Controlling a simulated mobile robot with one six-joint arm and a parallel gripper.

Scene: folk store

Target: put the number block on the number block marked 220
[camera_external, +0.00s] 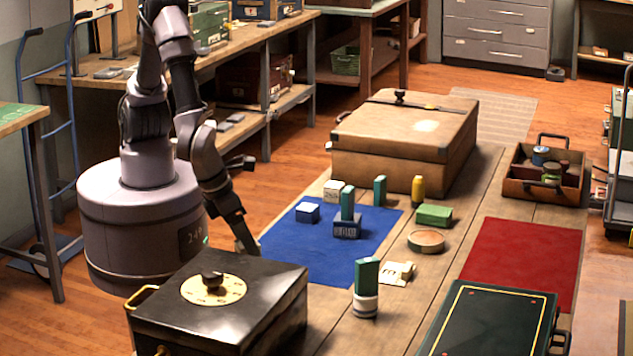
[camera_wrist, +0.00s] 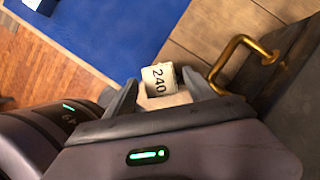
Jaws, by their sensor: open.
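My gripper (camera_external: 246,244) points down just behind the black box with a round dial, by the blue mat's near left edge. In the wrist view my gripper (camera_wrist: 160,95) is open, with a white number block (camera_wrist: 158,80) marked 240 between or just beyond its fingertips. The black box hides this block in the external view. On the blue mat stand a blue block with a pale top (camera_external: 307,212) and a dark blue block with unclear pale markings (camera_external: 347,227), which has an upright green piece (camera_external: 347,202) on it. I cannot read 220 on any block.
The black box (camera_external: 222,308) stands close to my gripper; its brass handle (camera_wrist: 238,58) is near the right finger. A tan case (camera_external: 402,142) is at the back. A green upright piece on a white round base (camera_external: 365,305) stands right. The blue mat (camera_external: 290,245) has free room.

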